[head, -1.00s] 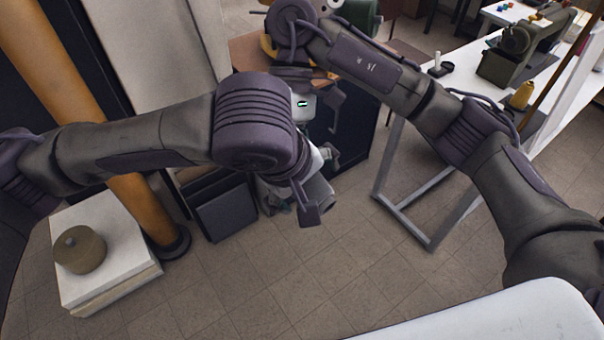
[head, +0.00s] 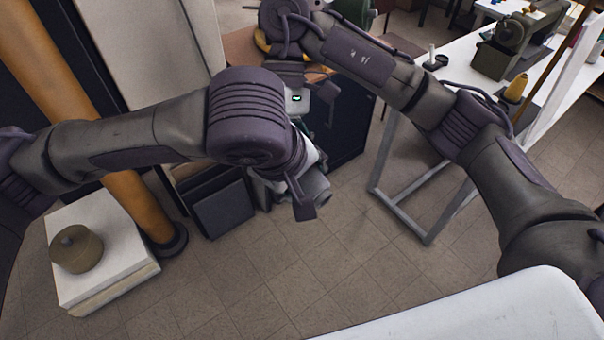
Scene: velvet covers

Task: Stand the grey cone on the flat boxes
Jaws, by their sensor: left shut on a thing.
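My left gripper (head: 304,193) is at the middle of the head view, pointing away from me and down. It is shut on a pale grey thing (head: 316,183), which looks like the grey cone. My wrist and a dark finger hide most of it. A stack of flat boxes (head: 118,250), white on top and cream below, is on the floor at lower left, well apart from my left gripper. A round olive tin (head: 76,252) with a knob sits on its left part. My right arm reaches to the top centre; its fingers do not show clearly.
An orange post (head: 140,205) rises just behind the boxes. Dark flat panels (head: 223,208) lean beside it. A white table (head: 452,82) at right carries a sewing machine and a yellow cone (head: 516,88). A white surface (head: 500,312) is at lower right. The floor between is clear.

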